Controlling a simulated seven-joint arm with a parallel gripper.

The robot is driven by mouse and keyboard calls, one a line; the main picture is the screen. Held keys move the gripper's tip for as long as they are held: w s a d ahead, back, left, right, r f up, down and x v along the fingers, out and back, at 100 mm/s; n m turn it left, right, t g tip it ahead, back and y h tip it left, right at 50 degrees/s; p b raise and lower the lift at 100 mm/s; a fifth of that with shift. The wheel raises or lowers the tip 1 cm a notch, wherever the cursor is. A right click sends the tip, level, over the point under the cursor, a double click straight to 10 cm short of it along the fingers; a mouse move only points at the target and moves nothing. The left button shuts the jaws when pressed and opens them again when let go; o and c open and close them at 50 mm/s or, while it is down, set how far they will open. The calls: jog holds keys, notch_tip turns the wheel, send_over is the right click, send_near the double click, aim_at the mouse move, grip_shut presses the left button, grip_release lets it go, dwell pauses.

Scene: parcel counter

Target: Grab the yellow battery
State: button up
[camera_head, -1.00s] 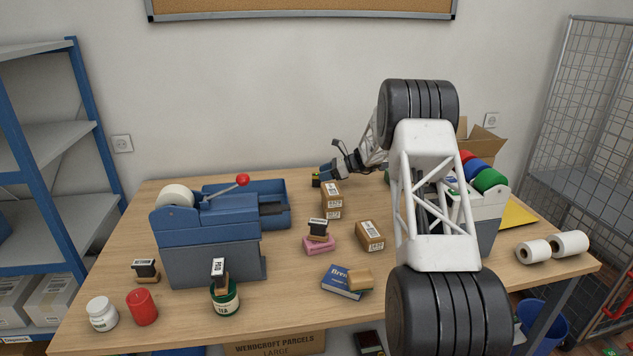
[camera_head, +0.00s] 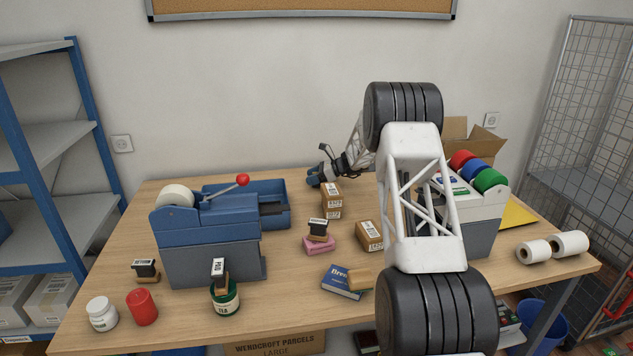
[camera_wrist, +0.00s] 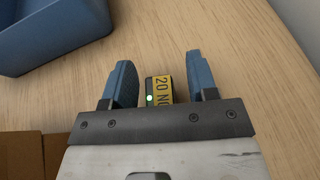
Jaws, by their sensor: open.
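The yellow battery (camera_wrist: 164,88) shows in the wrist view as a yellow block with dark print, a dark end and a small green light. It lies on the table between the two blue fingers of my gripper (camera_wrist: 161,82). In the head view my gripper (camera_head: 315,177) is at the back of the table, behind the stacked small cartons, and the battery is hidden there.
A blue tray (camera_wrist: 55,30) lies to the left of the fingers. Brown cartons (camera_head: 331,200) stand close in front of my gripper, and cardboard (camera_wrist: 22,155) shows at the wrist view's lower left. The wall (camera_head: 290,120) is behind. Bare wood lies around the battery.

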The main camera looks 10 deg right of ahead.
grip_shut()
dwell(0.3)
jog(key=shift+r, duration=0.15)
notch_tip(320, 180, up, 10)
jog(key=shift+f, duration=0.15)
dwell(0.5)
dwell(0.5)
